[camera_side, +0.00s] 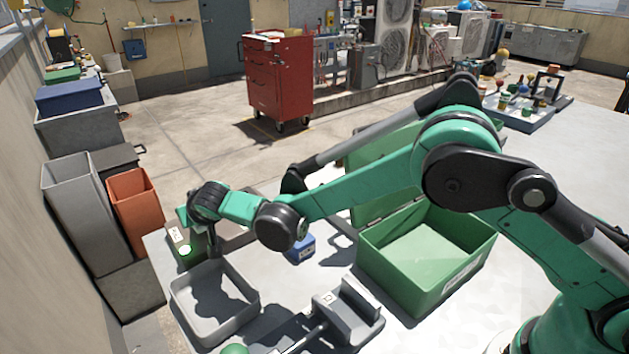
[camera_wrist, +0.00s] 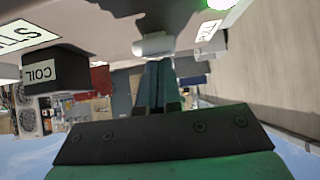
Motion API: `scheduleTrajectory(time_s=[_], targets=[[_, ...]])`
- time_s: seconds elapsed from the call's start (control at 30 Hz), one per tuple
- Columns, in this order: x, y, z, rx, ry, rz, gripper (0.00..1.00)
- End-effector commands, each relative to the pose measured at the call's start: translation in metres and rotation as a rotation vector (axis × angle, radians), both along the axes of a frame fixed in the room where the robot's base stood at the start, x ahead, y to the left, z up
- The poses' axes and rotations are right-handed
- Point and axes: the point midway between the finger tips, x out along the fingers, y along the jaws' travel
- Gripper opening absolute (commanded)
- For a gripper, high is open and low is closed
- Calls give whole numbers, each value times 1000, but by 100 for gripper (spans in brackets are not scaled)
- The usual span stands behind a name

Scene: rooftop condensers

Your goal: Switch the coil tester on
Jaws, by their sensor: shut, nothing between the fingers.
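The coil tester appears to be the dark box with a white label (camera_side: 183,242) at the left end of the table in the side view, partly hidden by my gripper (camera_side: 204,205). A round green light glows on its face. In the wrist view, a bright green light (camera_wrist: 222,4) shows at the top edge, beside a small white label. A pale knob or lever (camera_wrist: 153,45) stands out from a brownish surface there. My gripper's fingers (camera_wrist: 157,68) are shut and empty, with their tips right at the pale knob; I cannot tell whether they touch.
A dark block labelled COIL (camera_wrist: 50,72) is at left in the wrist view. On the table, a grey tray (camera_side: 183,309), a blue box (camera_side: 301,249), a grey labelled fixture (camera_side: 343,314) and an open green crate (camera_side: 400,282) stand close by. Bins (camera_side: 136,211) stand left of the table.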

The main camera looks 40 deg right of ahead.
Motion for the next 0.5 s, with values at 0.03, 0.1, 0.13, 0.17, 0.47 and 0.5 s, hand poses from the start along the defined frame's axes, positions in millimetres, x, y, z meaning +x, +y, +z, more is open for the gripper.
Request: scheduleTrajectory(time_s=[0.03, 0.1, 0.13, 0.17, 0.47, 0.5], targets=[[-3, 0, 0, 1, 1, 1, 0], [-6, 0, 0, 1, 2, 0, 0], [-6, 0, 0, 1, 2, -1, 0], [-7, 0, 0, 1, 3, -1, 0], [-7, 0, 0, 2, 6, -2, 0], [-7, 0, 1, 2, 6, -2, 0]])
